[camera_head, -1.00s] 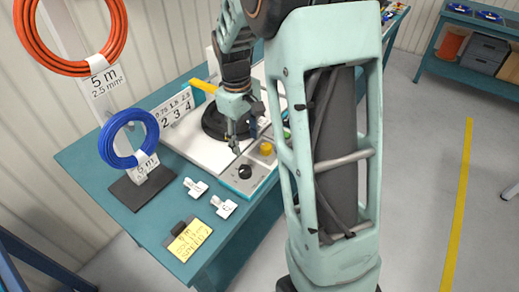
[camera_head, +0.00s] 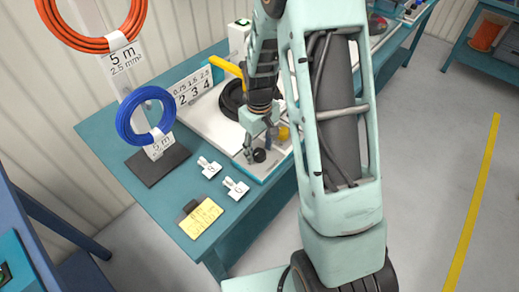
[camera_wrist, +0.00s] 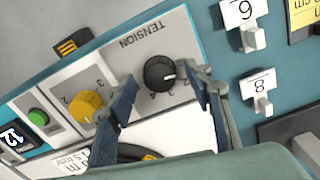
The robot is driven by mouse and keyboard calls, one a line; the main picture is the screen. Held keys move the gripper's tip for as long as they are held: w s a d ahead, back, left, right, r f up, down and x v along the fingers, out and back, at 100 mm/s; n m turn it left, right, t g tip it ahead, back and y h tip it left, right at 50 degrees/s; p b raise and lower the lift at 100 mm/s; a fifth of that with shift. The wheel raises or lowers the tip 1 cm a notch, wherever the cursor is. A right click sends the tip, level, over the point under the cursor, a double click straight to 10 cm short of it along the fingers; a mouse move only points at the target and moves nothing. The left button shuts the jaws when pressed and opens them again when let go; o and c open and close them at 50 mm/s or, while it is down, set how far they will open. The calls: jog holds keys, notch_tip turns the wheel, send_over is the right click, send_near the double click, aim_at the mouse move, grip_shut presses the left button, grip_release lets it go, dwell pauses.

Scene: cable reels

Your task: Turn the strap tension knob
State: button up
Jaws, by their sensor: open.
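The black tension knob (camera_wrist: 160,73) sits on a light panel marked TENSION, with a numbered scale beside it, in the wrist view. It also shows in the head view (camera_head: 259,155), at the front end of the panel. My gripper (camera_wrist: 160,85) is open, with one finger on each side of the knob in the wrist view. I see gaps between the fingers and the knob. In the head view my gripper (camera_head: 257,150) is low over the panel, and its fingertips partly hide the area around the knob.
A yellow knob (camera_wrist: 86,106) and a green button (camera_wrist: 38,117) are close by on the same panel. Tags 6 (camera_wrist: 241,14) and 8 (camera_wrist: 260,85) stand on the table. A blue coil (camera_head: 146,116) hangs on a stand, with a yellow note (camera_head: 201,216) at the front.

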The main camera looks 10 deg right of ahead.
jog(key=shift+f, duration=0.4)
jog(key=shift+c, duration=0.6)
jog(key=c, duration=1)
jog(key=shift+c, duration=0.2)
